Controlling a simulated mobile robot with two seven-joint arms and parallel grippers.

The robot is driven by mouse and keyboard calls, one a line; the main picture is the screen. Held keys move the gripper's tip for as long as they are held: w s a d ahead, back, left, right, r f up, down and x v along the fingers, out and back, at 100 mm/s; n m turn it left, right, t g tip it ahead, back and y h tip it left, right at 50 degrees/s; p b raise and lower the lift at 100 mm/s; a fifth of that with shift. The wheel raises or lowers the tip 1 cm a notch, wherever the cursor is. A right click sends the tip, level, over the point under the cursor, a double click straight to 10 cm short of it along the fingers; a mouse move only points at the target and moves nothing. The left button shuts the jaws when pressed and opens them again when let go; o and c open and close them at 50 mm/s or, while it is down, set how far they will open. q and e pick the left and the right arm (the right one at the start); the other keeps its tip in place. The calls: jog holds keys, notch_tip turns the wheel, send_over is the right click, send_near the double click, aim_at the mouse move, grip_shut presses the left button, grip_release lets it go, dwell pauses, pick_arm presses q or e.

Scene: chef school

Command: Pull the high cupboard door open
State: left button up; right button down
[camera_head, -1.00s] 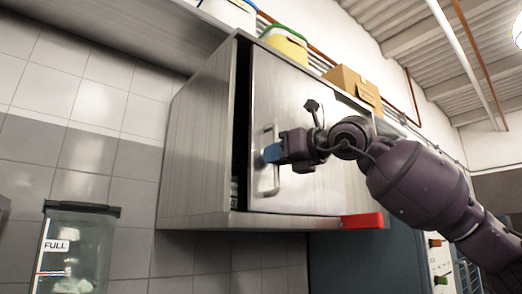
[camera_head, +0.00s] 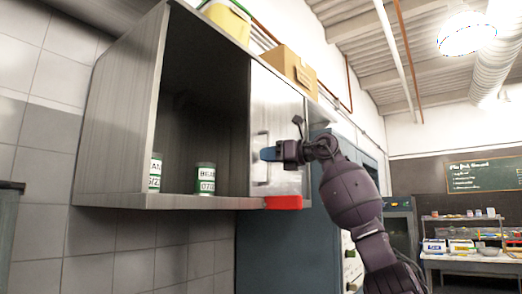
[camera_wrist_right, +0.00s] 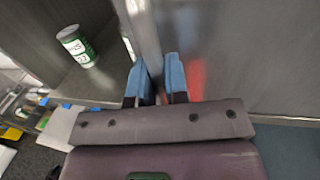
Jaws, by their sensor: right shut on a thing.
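The high cupboard (camera_head: 120,125) is a metal wall cabinet. Its door (camera_head: 283,105), a shiny metal panel, covers the right part of the front, and the left part is open, showing a dark interior. The door's handle (camera_head: 262,172) is near the panel's left edge. My right gripper (camera_head: 266,154) has its blue fingertips shut on this handle; the wrist view shows the fingers (camera_wrist_right: 158,80) close to the metal door, partly hiding the grip. My left gripper is not in view.
Two labelled cans, one (camera_head: 205,179) fully visible and one (camera_head: 155,172) partly hidden, stand inside on the cupboard floor. A red piece (camera_head: 283,202) sits at the lower front edge. A cardboard box (camera_head: 286,66) and a yellow bucket (camera_head: 226,18) are on top. A shelving table (camera_head: 480,262) stands far right.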

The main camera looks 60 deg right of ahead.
jog(key=shift+d, duration=0.2)
jog(key=c, duration=1.2)
grip_release()
jog(key=shift+r, duration=0.1)
jog(key=shift+o, duration=0.2)
jog(key=shift+s, duration=0.1)
jog(key=s+b, duration=0.3)
jog(key=s, duration=0.7)
jog(key=shift+s+d, duration=0.35)
jog(key=shift+d, duration=0.05)
